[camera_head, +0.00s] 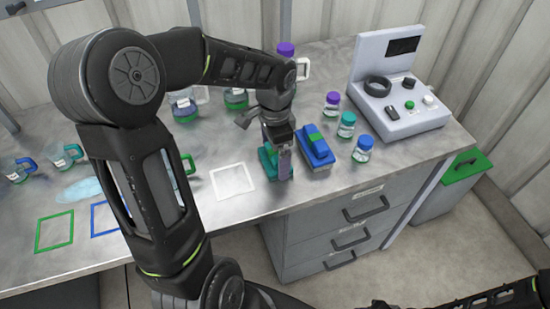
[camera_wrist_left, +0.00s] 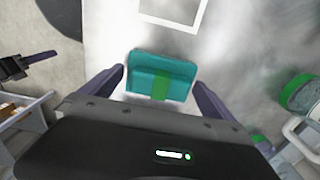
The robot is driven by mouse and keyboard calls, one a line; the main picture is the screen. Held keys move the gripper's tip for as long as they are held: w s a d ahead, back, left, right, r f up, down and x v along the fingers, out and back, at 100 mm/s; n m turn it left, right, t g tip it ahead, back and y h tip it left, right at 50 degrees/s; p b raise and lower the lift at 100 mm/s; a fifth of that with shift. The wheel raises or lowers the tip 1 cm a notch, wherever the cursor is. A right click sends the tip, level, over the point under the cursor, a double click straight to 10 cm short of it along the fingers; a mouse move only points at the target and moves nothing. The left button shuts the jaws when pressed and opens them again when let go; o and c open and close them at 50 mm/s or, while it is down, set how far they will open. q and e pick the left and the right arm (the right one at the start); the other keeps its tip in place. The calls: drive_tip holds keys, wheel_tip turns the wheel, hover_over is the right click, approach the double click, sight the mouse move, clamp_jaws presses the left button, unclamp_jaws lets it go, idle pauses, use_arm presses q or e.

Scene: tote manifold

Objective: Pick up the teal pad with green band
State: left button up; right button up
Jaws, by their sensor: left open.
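The teal pad with a green band (camera_wrist_left: 178,70) lies flat on the bench, between the two purple fingers of my left gripper (camera_wrist_left: 158,82) in the left wrist view. The fingers are apart, with a gap on each side of the pad. In the head view, my left gripper (camera_head: 274,167) points down over the pad, and the teal pad (camera_head: 266,158) is partly hidden behind it. A dark gripper with purple fingers, seemingly my right one (camera_wrist_left: 30,62), shows at the left edge of the wrist view; its opening is unclear.
A blue pad with a green band (camera_head: 316,147) lies close right of my left gripper. Purple (camera_head: 332,104), teal (camera_head: 347,125) and blue (camera_head: 363,149) capped jars stand beyond it, before a grey control box (camera_head: 400,85). A white square outline (camera_head: 232,181) is clear at left.

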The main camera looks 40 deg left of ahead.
use_arm(q)
drive_tip(key=shift+c, duration=0.4)
drive_tip(key=c, duration=1)
drive_tip(key=shift+r, duration=0.1)
wheel_tip(320, 180, up, 10)
drive_tip(key=shift+f+b, duration=0.1)
drive_tip(key=shift+b, duration=0.25)
drive_tip(key=o, duration=0.8)
drive_tip(key=shift+c, duration=0.2)
drive_tip(key=c, duration=0.6)
